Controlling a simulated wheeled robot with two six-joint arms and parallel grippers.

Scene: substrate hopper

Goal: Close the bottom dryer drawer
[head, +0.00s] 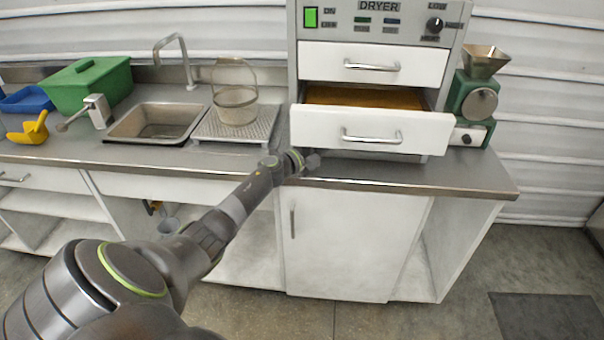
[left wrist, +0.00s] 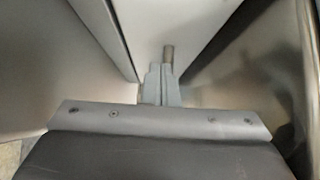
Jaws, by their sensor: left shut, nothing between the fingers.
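The grey dryer (head: 375,20) stands on the counter. Its bottom drawer (head: 310,130) is pulled out, with a white front, a metal handle (head: 372,137) and orange-brown material (head: 365,97) showing inside. The top drawer (head: 330,62) is shut. My left gripper (head: 313,160) is at the lower left corner of the bottom drawer's front, just above the counter edge. Its fingers (left wrist: 161,80) are together and empty in the left wrist view, close to a white panel (left wrist: 120,30). I cannot tell whether they touch the drawer. My right gripper is not in view.
A green grinder with a hopper (head: 478,95) stands right of the dryer. A wire basket (head: 236,105), a sink (head: 155,122), a green bin (head: 90,82) and a yellow scoop (head: 30,130) are to the left. The floor in front is clear.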

